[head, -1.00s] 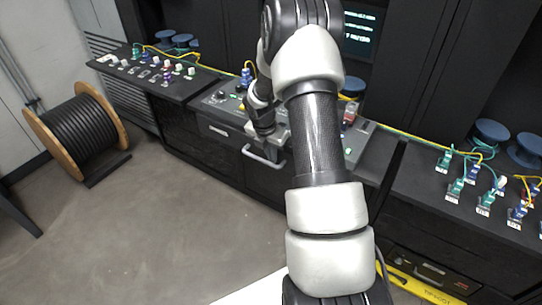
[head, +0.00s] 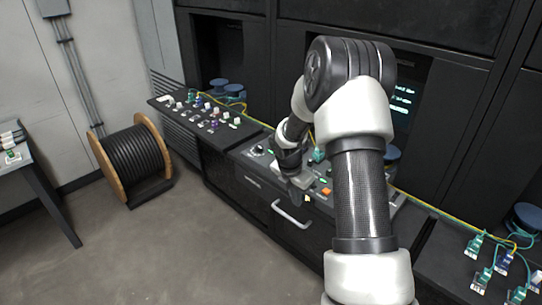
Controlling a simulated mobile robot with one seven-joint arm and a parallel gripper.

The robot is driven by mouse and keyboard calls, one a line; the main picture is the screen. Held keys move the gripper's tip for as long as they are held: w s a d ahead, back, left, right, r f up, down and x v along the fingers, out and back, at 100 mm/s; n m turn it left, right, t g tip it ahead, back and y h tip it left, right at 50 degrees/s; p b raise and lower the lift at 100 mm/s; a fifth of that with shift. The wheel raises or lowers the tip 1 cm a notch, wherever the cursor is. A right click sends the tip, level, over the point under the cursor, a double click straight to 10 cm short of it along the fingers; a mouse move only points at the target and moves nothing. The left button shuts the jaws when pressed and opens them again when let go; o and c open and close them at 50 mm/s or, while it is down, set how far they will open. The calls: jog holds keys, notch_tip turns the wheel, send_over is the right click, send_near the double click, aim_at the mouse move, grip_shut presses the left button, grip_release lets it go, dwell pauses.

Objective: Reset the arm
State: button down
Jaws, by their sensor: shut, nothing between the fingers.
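My arm rises from the lower right of the head view and bends over the control panel (head: 258,150) in the middle of the dark bench. My gripper (head: 296,195) hangs at the front edge of the panel, just above and left of the drawer handle (head: 290,216). It is small in the picture and partly hidden by my wrist. Its fingers are shut with nothing seen between them. I cannot tell whether it touches the panel.
Left of the panel, a shelf holds several small connectors (head: 212,124) and blue spools (head: 234,91). More connectors (head: 474,246) stand at the right. Yellow cable runs along the back. A cable reel (head: 135,160) stands on the open floor (head: 170,250), near a side table (head: 40,165).

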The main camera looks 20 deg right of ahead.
jog(key=s+a+r+m+t, duration=0.1)
jog(key=s+a+r+m, duration=0.2)
jog(key=r, duration=0.5)
jog(key=s+a+r+m, duration=0.1)
jog(key=s+r+m, duration=0.3)
jog(key=r, duration=0.3)
jog(key=s+a+r+m+t, duration=0.1)
jog(key=s+a+r+m, duration=0.2)
jog(key=r, duration=0.5)
jog(key=s+a+r+m+t+y, duration=0.1)
jog(key=s+a+r+m, duration=0.2)
jog(key=s+m, duration=0.4)
jog(key=s+a+r+m+t+y, duration=0.1)
jog(key=s+a+r+m, duration=0.2)
jog(key=s+m, duration=0.4)
jog(key=s+r, duration=0.1)
jog(key=s, duration=0.3)
jog(key=shift+s+a+p, duration=0.2)
jog(key=shift+s+p, duration=0.1)
jog(key=shift+p, duration=0.05)
jog(key=shift+d+r, duration=0.1)
jog(key=shift+d, duration=0.05)
